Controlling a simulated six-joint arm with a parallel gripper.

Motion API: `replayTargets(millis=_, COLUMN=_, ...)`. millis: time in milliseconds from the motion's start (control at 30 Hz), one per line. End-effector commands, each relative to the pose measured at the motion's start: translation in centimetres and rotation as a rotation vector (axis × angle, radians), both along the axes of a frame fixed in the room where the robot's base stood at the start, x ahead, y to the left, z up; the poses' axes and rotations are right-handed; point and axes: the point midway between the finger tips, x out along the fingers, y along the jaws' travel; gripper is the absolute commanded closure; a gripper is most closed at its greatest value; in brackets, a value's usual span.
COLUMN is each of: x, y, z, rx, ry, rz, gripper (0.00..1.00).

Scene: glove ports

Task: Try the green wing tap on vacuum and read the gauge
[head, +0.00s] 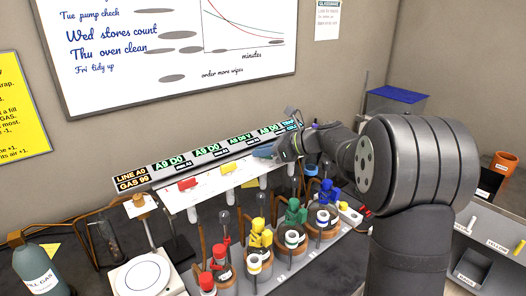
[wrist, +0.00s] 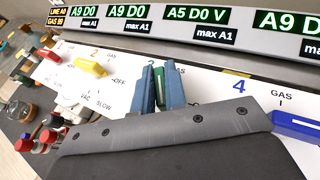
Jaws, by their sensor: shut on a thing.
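The green wing tap (wrist: 159,88) is at station 3 on the white panel (wrist: 125,95). My gripper (wrist: 162,82) is shut on it, with one blue finger on each side of the tap. Only a narrow strip of green shows between the fingers, so its pointing is hard to tell. The gauge above station 3 (wrist: 196,14) reads A5 D0 V, with max A1 printed under it. In the head view my gripper (head: 267,150) is at the panel and hides the green tap.
A yellow tap (wrist: 90,67) at station 2 and a blue tap (wrist: 298,123) by station 4 flank my gripper. The line display (head: 131,180) reads LINE A0, GAS 99. Flasks with red, yellow, green (head: 293,213) and blue fittings stand in front of the panel.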

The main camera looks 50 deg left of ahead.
Motion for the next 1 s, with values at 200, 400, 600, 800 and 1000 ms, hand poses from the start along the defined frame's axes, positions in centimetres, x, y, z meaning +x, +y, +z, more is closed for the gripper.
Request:
replayTargets(millis=200, x=0.12, y=0.08, z=-0.05, rx=0.000, ry=0.000, rz=0.145, gripper=1.00)
replayTargets(millis=400, x=0.13, y=0.10, z=-0.07, rx=0.000, ry=0.000, rz=0.314, gripper=1.00)
replayTargets(millis=600, x=0.07, y=0.09, z=-0.05, rx=0.001, ry=-0.001, rz=0.468, gripper=1.00)
replayTargets(millis=800, x=0.05, y=0.08, z=-0.03, rx=0.001, ry=-0.001, rz=0.585, gripper=1.00)
replayTargets(millis=1000, x=0.04, y=0.02, z=0.01, rx=0.001, ry=-0.001, rz=0.655, gripper=1.00)
